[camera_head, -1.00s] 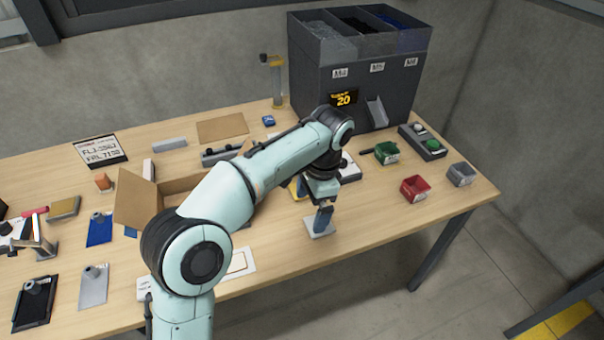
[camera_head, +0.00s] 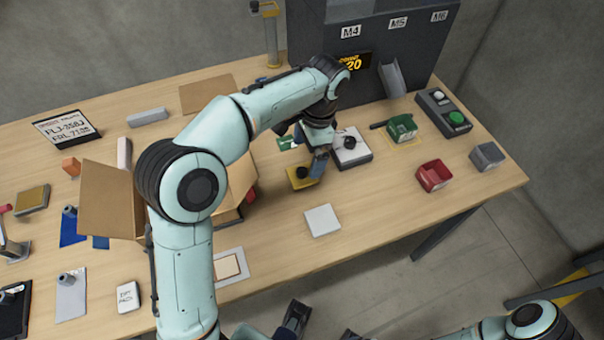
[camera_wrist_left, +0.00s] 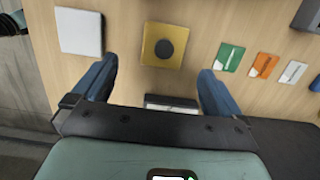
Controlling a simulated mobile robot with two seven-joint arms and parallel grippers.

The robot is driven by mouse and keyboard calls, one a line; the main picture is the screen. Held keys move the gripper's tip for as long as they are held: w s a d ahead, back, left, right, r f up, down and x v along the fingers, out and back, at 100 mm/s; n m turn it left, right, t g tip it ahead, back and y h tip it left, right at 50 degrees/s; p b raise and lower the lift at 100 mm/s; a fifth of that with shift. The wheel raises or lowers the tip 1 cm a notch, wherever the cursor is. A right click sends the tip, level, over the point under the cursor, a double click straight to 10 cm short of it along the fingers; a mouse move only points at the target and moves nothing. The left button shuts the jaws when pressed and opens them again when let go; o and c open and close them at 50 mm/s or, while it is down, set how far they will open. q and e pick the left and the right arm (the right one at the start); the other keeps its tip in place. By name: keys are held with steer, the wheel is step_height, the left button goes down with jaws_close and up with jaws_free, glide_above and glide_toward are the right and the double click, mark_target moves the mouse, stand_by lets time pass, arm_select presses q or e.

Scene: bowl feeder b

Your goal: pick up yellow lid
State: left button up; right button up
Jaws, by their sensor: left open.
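The yellow lid (camera_head: 300,181) is a flat square on the table beside the cardboard box, partly hidden by my left gripper (camera_head: 318,165). In the left wrist view the yellow lid (camera_wrist_left: 149,54) shows a dark round knob in its middle. My left gripper is open, its two blue fingers apart and empty, with the lid lying ahead between their lines. I cannot tell the height of the fingertips above it.
The open cardboard box (camera_head: 110,200) stands left of the lid. A white device with a dark knob (camera_head: 352,150) is close on the right. The table front around the white lid is clear.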

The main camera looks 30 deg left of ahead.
mark_target(303, 170)
arm_select(q)
steer(key=f, duration=0.2)
steer(key=f+b, duration=0.1)
steer(key=f, duration=0.2)
steer(key=a+f, duration=0.1)
steer(key=f, duration=0.2)
steer(key=shift+s+a+f+b, duration=0.1)
steer(key=shift+s+f+b, duration=0.05)
steer(key=shift+b, duration=0.2)
steer(key=c, duration=1.1)
